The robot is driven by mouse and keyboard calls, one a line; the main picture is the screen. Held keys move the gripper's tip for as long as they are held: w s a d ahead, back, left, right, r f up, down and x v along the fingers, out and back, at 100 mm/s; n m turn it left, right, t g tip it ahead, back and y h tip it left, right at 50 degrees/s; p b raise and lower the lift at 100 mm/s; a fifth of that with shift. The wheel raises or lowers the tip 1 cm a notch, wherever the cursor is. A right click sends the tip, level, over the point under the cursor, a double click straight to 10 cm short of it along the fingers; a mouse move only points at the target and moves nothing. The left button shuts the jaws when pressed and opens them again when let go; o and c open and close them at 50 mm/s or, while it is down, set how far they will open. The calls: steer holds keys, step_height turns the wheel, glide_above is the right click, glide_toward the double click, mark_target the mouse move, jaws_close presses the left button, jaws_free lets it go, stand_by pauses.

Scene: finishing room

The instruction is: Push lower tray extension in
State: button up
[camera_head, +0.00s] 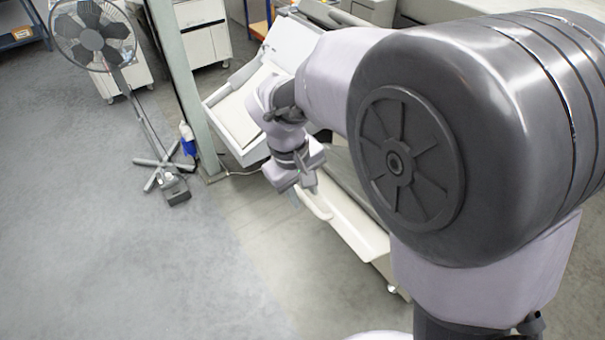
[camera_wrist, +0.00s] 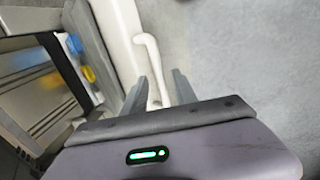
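The lower tray extension (camera_head: 350,222) is a long white piece sticking out low from the front of the machine, in the head view. Its pale edge also shows in the wrist view (camera_wrist: 118,38), with a curved white handle-like bar (camera_wrist: 152,62) along it. My gripper (camera_head: 308,194) is over the far end of the extension in the head view. In the wrist view my gripper (camera_wrist: 160,76) has its two dark fingers apart, and the white bar appears between them. I cannot tell whether they touch it. My arm hides much of the machine.
A white upper tray (camera_head: 238,112) slopes out behind my gripper. A grey-green post (camera_head: 180,80) and a standing fan (camera_head: 95,40) with a cross-shaped base are to the left. The grey floor (camera_head: 130,260) at front left is clear. Blue and yellow parts (camera_wrist: 75,43) show inside the machine.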

steer(key=shift+c, duration=0.2)
jaws_close()
steer(key=shift+w, duration=0.1)
stand_by(1.0)
